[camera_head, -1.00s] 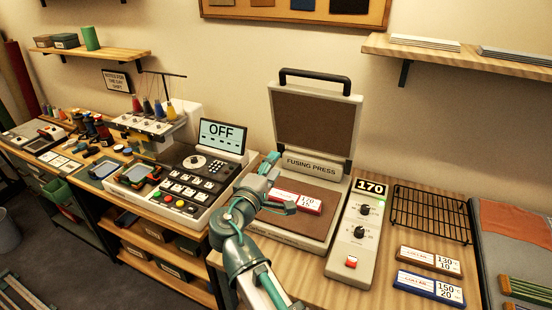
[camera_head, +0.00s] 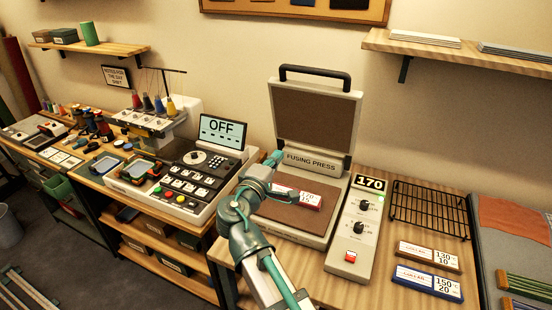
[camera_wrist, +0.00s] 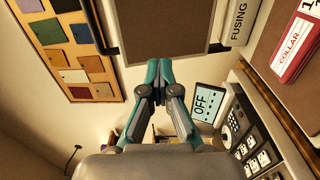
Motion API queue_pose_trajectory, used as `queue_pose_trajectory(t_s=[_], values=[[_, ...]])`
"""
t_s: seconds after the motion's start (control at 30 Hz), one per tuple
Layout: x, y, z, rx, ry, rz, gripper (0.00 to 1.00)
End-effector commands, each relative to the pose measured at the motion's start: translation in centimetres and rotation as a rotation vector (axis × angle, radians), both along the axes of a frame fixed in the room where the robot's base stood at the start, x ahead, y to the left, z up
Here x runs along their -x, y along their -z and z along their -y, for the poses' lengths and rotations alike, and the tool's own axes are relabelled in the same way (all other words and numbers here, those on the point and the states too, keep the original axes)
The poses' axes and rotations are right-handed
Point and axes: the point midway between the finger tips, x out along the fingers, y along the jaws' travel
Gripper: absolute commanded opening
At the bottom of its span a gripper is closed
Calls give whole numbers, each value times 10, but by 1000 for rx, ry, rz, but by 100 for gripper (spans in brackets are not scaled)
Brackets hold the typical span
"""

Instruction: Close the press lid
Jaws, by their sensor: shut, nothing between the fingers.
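The fusing press stands on the wooden bench with its lid (camera_head: 313,118) raised upright, leaning against the wall side. The lid has a brown inner pad and a black handle (camera_head: 316,70) along its top edge. A red-and-white collar card (camera_head: 300,197) lies on the brown press bed (camera_head: 290,217). My gripper (camera_head: 275,157) is shut and empty, at the left of the press near the lid's lower left. In the wrist view, my shut fingertips (camera_wrist: 158,66) point toward the lid pad (camera_wrist: 165,28); whether they touch it cannot be told.
A control box (camera_head: 352,236) reading 170 stands right of the press. Beyond it are a black wire rack (camera_head: 430,212) and two collar cards (camera_head: 430,257). A console with an OFF screen (camera_head: 222,132) stands to the left. A wall shelf (camera_head: 465,62) hangs at upper right.

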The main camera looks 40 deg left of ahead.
Motion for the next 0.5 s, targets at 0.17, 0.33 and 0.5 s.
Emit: queue_pose_trajectory(t_s=[0.17,0.33,0.5], values=[[0,0,0,0,0,0,0],[0,0,0,0,0,0,15],[0,0,0,0,0,0,43]])
